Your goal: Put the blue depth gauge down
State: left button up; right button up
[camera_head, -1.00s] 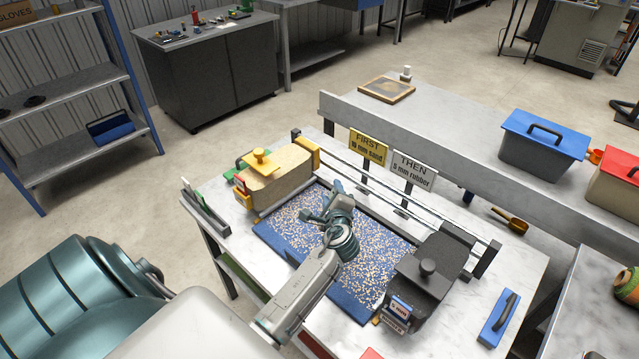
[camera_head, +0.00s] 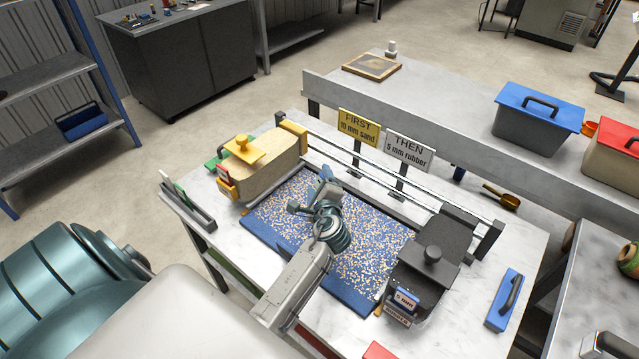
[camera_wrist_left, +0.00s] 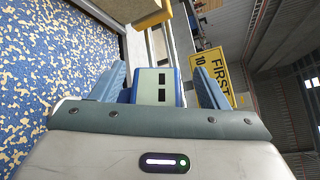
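My left gripper (camera_head: 312,200) is over the speckled blue turf (camera_head: 370,255), between the sand hopper and the black hopper. In the left wrist view, its two blue ribbed fingers (camera_wrist_left: 160,88) stand on either side of a small pale block with blue edges and two dark slots, which looks like the blue depth gauge (camera_wrist_left: 157,78). In the head view the gauge is hard to tell from the gripper. A piece of what looks like my right gripper (camera_head: 606,345) shows at the bottom right corner.
The yellow-handled sand hopper (camera_head: 265,170) and black rubber hopper (camera_head: 425,275) stand at the turf's ends. Rails and the FIRST (camera_head: 358,127) and THEN (camera_head: 408,150) signs run behind. A grey holder (camera_head: 190,208) is at the left edge, a blue float (camera_head: 505,300) at the right.

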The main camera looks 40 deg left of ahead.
pick_arm(q)
jog(key=p+v, duration=0.2)
jog(key=v, duration=0.9)
jog(key=shift+s+d+r, duration=0.15)
jog(key=shift+s+d, duration=0.1)
jog(key=shift+s, duration=0.05)
pick_arm(e)
jog(key=shift+s+r, duration=0.3)
jog(key=shift+r, duration=0.65)
